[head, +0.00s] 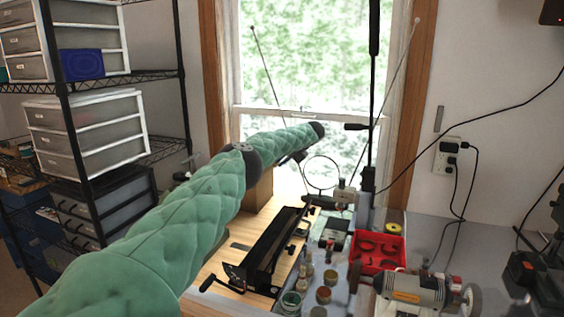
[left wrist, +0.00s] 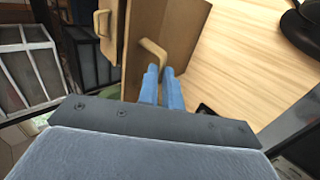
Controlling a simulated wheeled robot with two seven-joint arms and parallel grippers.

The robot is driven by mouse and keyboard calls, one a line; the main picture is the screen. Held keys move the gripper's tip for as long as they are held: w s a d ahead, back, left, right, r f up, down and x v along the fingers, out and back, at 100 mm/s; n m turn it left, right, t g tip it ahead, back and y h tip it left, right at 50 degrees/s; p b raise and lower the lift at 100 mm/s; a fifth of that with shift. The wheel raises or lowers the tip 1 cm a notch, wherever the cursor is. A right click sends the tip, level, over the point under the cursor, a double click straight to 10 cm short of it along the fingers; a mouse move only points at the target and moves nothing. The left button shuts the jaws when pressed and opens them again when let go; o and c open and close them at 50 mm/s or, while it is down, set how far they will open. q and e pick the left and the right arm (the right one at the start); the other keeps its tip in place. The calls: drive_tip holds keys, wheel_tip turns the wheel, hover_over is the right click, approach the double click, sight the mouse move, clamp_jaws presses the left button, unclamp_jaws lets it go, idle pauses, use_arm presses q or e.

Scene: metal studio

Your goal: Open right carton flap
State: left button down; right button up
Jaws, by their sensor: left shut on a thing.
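The carton (head: 262,192) is a brown box on the wooden table, mostly hidden behind my left arm in the head view. In the left wrist view a brown flap (left wrist: 185,25) stands out from the carton, with a tan bar handle (left wrist: 153,47) on it. The blue fingers of my left gripper (left wrist: 160,73) are closed together at the lower end of this handle. A second tan handle (left wrist: 101,22) is on another carton panel to the left. My right gripper is not in view.
A long black tool (head: 268,245) lies on the table in front of the carton. A red tray (head: 378,252), small jars (head: 323,294) and a grinder (head: 410,291) crowd the right. A wire shelf (head: 160,75) with drawers stands at the left.

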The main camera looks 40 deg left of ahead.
use_arm(q)
drive_tip(key=shift+s+a+f, duration=0.15)
drive_tip(key=shift+f, duration=0.3)
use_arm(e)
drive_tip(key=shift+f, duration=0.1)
use_arm(q)
drive_tip(key=c, duration=1.6)
unclamp_jaws()
drive_tip(key=shift+a, duration=0.2)
drive_tip(key=shift+o, duration=0.2)
drive_tip(key=b+v, duration=0.2)
drive_tip(key=v, duration=0.5)
drive_tip(key=shift+d+r+b, duration=0.2)
drive_tip(key=shift+r+b, duration=0.05)
drive_tip(key=shift+b, duration=0.05)
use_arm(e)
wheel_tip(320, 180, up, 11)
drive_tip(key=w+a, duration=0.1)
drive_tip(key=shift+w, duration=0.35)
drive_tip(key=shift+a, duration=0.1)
